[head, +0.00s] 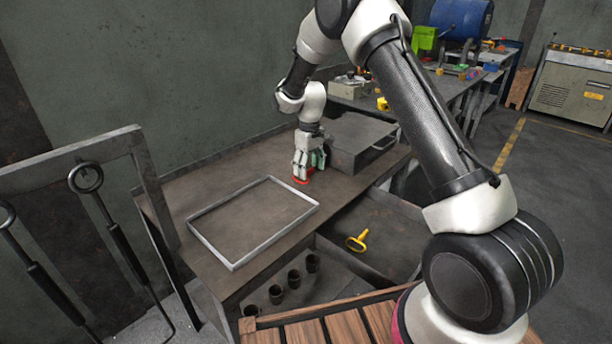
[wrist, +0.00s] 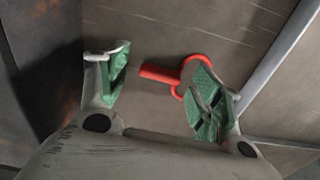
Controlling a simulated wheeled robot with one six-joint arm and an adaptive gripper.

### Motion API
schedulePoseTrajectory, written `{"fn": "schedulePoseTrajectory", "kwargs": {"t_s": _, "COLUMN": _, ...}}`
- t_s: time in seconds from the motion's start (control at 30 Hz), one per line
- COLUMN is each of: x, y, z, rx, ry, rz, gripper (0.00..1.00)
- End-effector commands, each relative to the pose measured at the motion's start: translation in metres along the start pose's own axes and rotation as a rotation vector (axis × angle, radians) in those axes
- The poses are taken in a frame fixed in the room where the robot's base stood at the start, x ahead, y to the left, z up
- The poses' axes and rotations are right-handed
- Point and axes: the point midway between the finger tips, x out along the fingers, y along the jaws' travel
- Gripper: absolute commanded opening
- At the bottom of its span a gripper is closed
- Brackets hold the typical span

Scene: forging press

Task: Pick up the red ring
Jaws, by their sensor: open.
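The red ring (wrist: 176,72) lies on the dark table top (head: 185,183). In the wrist view it has a short thick red handle pointing left and a loop at the right. My gripper (wrist: 160,95) is open, with green-padded fingers on either side of the handle. The right finger overlaps part of the loop and hides it. In the head view my gripper (head: 306,172) is low over the table, and only a bit of the red ring (head: 301,181) shows under it. I cannot tell whether the fingers touch it.
An empty grey metal frame (head: 212,246) lies on the table left of my gripper. A grey metal box (head: 358,140) stands close on the right. A yellow handled piece (head: 358,241) and several dark cups (head: 294,278) sit lower in front.

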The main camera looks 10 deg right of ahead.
Motion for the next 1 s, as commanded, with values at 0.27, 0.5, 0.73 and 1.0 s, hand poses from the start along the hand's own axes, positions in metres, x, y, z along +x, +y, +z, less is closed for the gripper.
{"fn": "schedulePoseTrajectory", "kwargs": {"t_s": 0.27, "x": 0.000, "y": 0.000, "z": 0.000, "rx": 0.000, "ry": 0.000, "rz": 0.000, "gripper": 0.11}}
{"fn": "schedulePoseTrajectory", "kwargs": {"t_s": 0.5, "x": 0.000, "y": 0.000, "z": 0.000, "rx": 0.000, "ry": 0.000, "rz": 0.000, "gripper": 0.00}}
{"fn": "schedulePoseTrajectory", "kwargs": {"t_s": 0.73, "x": 0.000, "y": 0.000, "z": 0.000, "rx": 0.000, "ry": 0.000, "rz": 0.000, "gripper": 0.00}}
{"fn": "schedulePoseTrajectory", "kwargs": {"t_s": 1.0, "x": -0.028, "y": 0.000, "z": -0.001, "rx": 0.000, "ry": 0.004, "rz": 0.001, "gripper": 0.00}}
